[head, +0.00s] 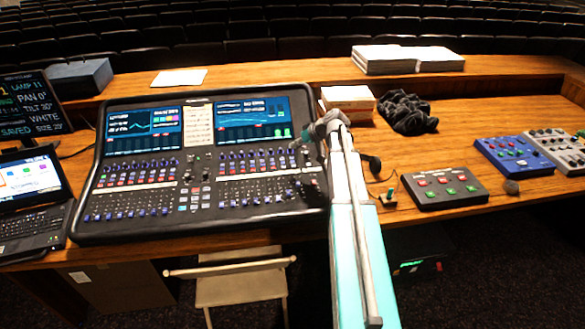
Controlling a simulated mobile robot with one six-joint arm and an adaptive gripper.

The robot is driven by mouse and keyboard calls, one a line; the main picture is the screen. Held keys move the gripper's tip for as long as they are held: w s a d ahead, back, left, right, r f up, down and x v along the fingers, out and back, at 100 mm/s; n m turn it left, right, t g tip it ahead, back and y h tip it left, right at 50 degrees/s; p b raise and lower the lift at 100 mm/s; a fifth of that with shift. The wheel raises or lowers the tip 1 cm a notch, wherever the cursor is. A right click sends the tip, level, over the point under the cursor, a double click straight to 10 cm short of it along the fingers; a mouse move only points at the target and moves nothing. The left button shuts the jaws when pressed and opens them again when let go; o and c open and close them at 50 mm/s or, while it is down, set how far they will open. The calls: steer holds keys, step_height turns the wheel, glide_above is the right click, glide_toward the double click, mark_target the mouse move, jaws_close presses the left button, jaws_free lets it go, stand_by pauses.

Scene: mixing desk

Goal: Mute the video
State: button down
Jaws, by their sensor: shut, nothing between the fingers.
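The large black mixing desk (200,165) sits on the wooden desk at centre left, with two lit screens, rows of faders and small coloured buttons. Its labels are too small to read, so I cannot tell which control is for the video. A dark control box (443,200) with red and green buttons lies to the right. My gripper (326,124) is shut and empty at the upper right edge of the mixing desk. My arm hides part of that edge, and I cannot tell whether the gripper touches anything.
A laptop (30,180) and a monitor (38,100) stand at the left. A blue box (510,154) and a pale box (556,149) with knobs lie far right. Paper stacks (348,98) and a black cloth (408,112) are behind. A chair (238,284) stands in front.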

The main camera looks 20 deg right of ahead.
steer(key=b, duration=0.8)
glide_toward(288, 166)
steer(key=shift+w+a+r+x, duration=0.1)
steer(key=shift+x, duration=0.8)
steer(key=shift+w+a+r+x, duration=0.1)
steer(key=shift+r+x, duration=0.05)
steer(key=shift+x, duration=0.75)
steer(key=shift+w+r+x, duration=0.1)
steer(key=shift+x, duration=0.8)
steer(key=shift+f, duration=0.4)
steer(key=shift+f+b, duration=0.25)
steer(key=shift+b, duration=0.15)
steer(key=shift+r, duration=0.15)
steer(key=shift+s+r+p, duration=0.1)
steer(key=shift+r+p, duration=0.5)
steer(key=shift+p, duration=0.1)
steer(key=shift+r, duration=0.1)
steer(key=shift+s+a+r+p, duration=0.1)
steer(key=shift+s+r+p, duration=0.05)
steer(key=shift+r+p, duration=1.1)
steer(key=shift+s+r+p, duration=0.1)
steer(key=shift+r+p, duration=1.05)
steer(key=shift+p, duration=0.1)
